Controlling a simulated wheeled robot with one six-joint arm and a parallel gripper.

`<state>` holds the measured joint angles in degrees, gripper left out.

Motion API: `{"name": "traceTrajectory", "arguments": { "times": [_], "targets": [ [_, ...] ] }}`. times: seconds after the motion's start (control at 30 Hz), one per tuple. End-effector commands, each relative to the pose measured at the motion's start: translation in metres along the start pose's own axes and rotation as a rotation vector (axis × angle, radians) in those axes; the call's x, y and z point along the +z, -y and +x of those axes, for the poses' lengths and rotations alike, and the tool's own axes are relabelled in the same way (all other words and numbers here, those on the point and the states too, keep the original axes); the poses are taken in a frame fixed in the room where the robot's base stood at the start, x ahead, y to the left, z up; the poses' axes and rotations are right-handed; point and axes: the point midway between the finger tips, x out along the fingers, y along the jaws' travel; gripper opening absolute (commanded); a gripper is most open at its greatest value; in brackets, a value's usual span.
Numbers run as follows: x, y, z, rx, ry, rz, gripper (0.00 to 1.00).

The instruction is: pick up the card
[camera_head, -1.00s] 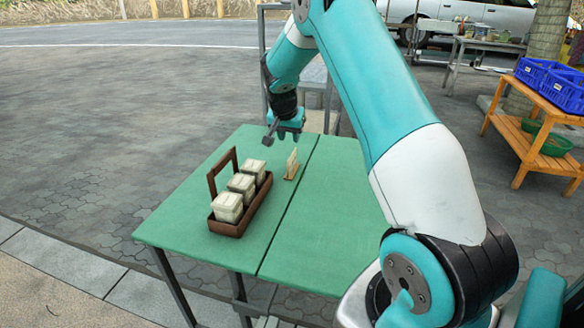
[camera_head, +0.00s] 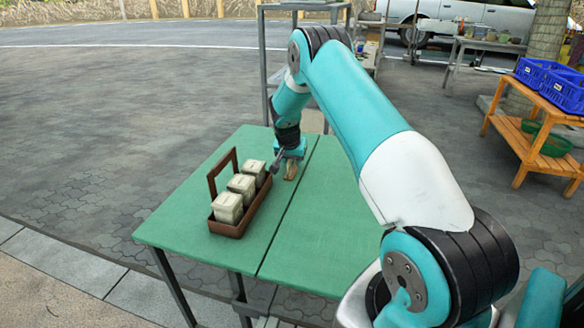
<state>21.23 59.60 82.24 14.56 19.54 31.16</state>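The card stood in a small wooden holder (camera_head: 290,171) on the green table, right of the brown caddy; now my gripper (camera_head: 282,165) covers most of that spot. Only part of the holder and a pale bit above it show, so I cannot make out the card itself. My gripper is low over the table, at the card's place. One dark finger shows on its left side, between the caddy and the holder. The other finger is hidden, and I cannot tell whether the gripper is open or shut on the card.
The brown caddy (camera_head: 261,203) with three pale lidded containers (camera_head: 241,186) stands close on the left of my gripper. The green table (camera_head: 325,215) is clear at the front and right. A grey metal rack (camera_head: 262,60) stands behind the table.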

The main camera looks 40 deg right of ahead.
Motion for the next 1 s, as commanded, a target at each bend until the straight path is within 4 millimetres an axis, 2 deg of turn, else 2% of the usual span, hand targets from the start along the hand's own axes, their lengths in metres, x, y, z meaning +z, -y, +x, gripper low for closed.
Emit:
{"name": "traceTrajectory", "arguments": {
  "times": [0.87, 1.0],
  "targets": [
    [0.0019, 0.0000, 0.0041, 0.000, 0.000, 0.000, 0.35],
    [0.0019, -0.0001, 0.0041, 0.000, 0.000, 0.000, 0.03]
  ]
}}
